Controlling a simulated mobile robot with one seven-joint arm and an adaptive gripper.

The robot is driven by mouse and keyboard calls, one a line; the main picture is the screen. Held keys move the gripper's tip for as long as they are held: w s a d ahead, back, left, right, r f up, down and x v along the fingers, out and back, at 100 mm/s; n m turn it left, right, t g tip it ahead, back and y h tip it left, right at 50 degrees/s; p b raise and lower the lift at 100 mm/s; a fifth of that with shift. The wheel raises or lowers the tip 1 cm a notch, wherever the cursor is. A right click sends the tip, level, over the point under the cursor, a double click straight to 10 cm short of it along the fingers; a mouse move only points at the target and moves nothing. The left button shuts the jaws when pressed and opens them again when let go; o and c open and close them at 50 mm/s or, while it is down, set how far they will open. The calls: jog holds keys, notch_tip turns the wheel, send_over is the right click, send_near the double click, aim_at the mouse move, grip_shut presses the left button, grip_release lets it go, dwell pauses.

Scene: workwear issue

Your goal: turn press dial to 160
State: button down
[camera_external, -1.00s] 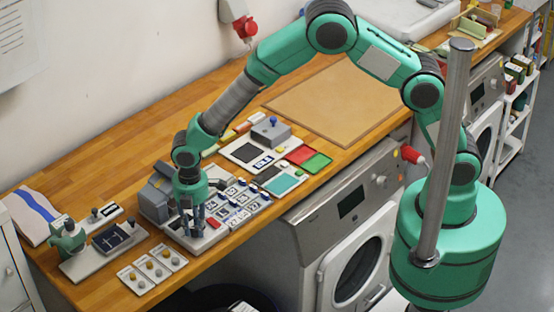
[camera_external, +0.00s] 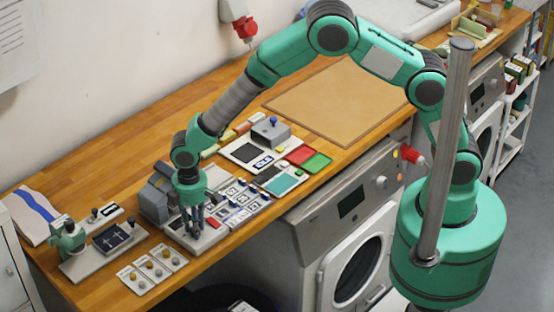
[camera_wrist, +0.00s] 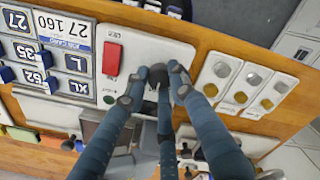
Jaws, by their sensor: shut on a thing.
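The press dial (camera_wrist: 158,74) is a small dark knob on a white panel (camera_wrist: 150,45), mostly hidden between my fingers in the wrist view. My gripper (camera_wrist: 161,82) is shut on the dial, with fingertips on either side of it. The dial's pointer and scale cannot be read. In the external view my gripper (camera_external: 193,231) points straight down at the press's pale base plate (camera_external: 212,240), in front of the dark grey press body (camera_external: 154,203). A job card (camera_wrist: 66,27) in the wrist view shows "27 160".
A red switch (camera_wrist: 112,58) sits beside the dial on the same panel. Size tiles (camera_wrist: 75,63) lie to its left in the wrist view. Cards with round metal pieces (camera_wrist: 240,85) lie to its right. A brown board (camera_external: 335,105) leaves open room farther along the bench.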

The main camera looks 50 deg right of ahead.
jog(key=shift+w+a+r+m, duration=0.1)
jog(key=shift+a+r+m, duration=0.05)
jog(key=shift+m, duration=0.15)
jog(key=c, duration=1.5)
grip_release()
jog(key=shift+c, duration=0.2)
jog(key=shift+o, duration=0.4)
notch_tip(320, 180, up, 12)
